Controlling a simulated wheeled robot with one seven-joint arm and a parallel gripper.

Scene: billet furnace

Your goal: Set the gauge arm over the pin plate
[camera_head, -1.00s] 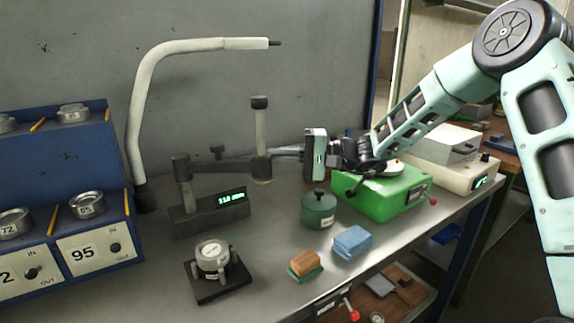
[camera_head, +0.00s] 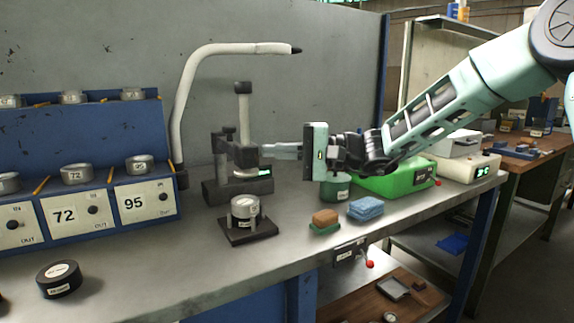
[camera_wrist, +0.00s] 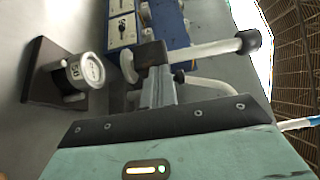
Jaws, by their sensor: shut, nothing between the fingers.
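The gauge (camera_head: 238,190) stands on the bench with a dark base and a lit green readout. Its dark arm (camera_head: 236,150) carries an upright pale spindle with a black knob (camera_head: 243,88). The spindle also shows in the wrist view (camera_wrist: 205,50). The pin plate (camera_head: 262,232), a dark square with short posts, sits in front of the gauge and holds a metal cylinder (camera_head: 245,212). The arm's end appears behind the plate, not clearly above it. My gripper (camera_head: 268,152) is shut and empty, its fingertips against or very near the spindle's side; contact is unclear.
A curved pale pipe (camera_head: 185,95) rises behind the gauge. A blue rack (camera_head: 90,185) stands left. A green pot (camera_head: 335,188), sponges (camera_head: 366,209) and a green box (camera_head: 400,180) lie right. A black puck (camera_head: 59,279) sits front left.

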